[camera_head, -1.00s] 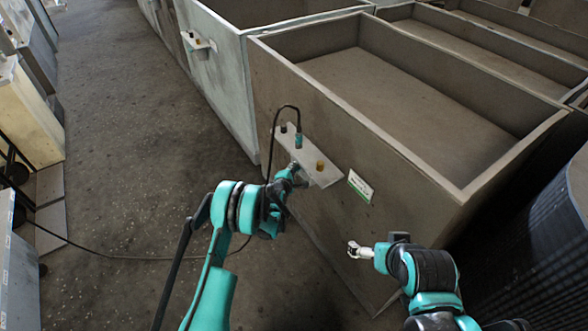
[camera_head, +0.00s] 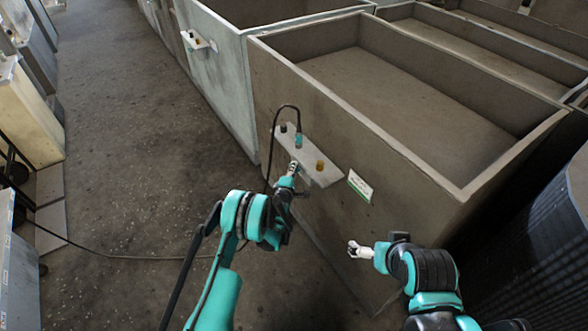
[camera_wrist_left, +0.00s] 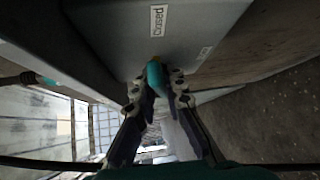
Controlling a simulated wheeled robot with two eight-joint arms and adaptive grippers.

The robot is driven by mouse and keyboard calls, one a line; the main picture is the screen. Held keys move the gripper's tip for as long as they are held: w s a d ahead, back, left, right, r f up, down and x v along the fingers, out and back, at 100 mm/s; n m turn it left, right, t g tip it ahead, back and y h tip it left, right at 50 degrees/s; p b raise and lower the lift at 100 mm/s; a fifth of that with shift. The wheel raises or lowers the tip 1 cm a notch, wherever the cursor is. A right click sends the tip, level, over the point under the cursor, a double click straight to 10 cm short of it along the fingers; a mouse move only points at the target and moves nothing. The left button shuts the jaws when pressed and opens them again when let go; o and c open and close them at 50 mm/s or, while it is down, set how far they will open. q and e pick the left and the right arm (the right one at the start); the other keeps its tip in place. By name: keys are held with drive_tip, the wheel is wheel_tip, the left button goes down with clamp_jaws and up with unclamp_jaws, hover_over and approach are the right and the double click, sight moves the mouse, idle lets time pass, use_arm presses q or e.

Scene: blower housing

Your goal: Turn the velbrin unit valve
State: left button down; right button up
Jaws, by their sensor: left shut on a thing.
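A grey valve panel (camera_head: 322,178) is fixed to the side of the large grey-brown bin. It carries a yellow knob (camera_head: 320,165), a black knob and a teal fitting (camera_head: 298,140) with a black hose. My left gripper (camera_head: 293,168) is at the panel's lower edge. In the left wrist view my left gripper (camera_wrist_left: 155,92) is shut on a teal valve handle (camera_wrist_left: 155,75) with a yellow tip, below the panel (camera_wrist_left: 110,45) with its white labels. The fingers hide part of the handle. My right gripper (camera_head: 355,248) is apart from the bin's side; its finger gap is too small to tell.
The bin (camera_head: 400,165) has a green-white label (camera_head: 360,186) on its side. A pale bin (camera_head: 225,75) with a similar panel stands behind it. Grey floor (camera_head: 130,130) is open to the left, with a cable (camera_head: 120,256) across it.

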use_arm(q)
drive_tip(key=c, duration=1.6)
unclamp_jaws()
